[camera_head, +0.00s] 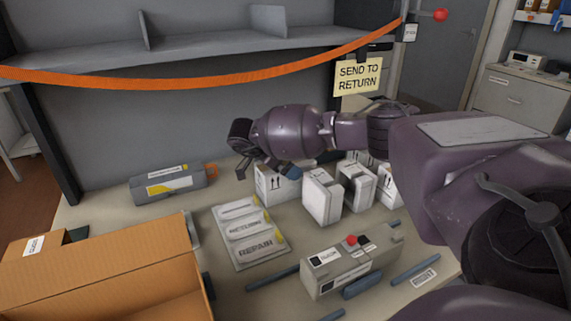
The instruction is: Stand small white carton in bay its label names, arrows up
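Several white cartons stand in a row on the table. The leftmost carton (272,186) shows dark upward arrows. The carton (322,197) beside it is upright, with cartons (357,188) partly behind my arm to its right. My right arm crosses from the right above them. My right gripper (285,172) is low at the leftmost carton's top; its fingers are mostly hidden, so I cannot tell whether it touches or grips. A sign board (250,235) lies in front, with labels including REPAIR. My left gripper is out of view.
An open brown box (110,268) fills the front left. A grey cartridge (174,186) lies behind it. A grey device (348,262) with a red button stands at front, between blue strips (416,267).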

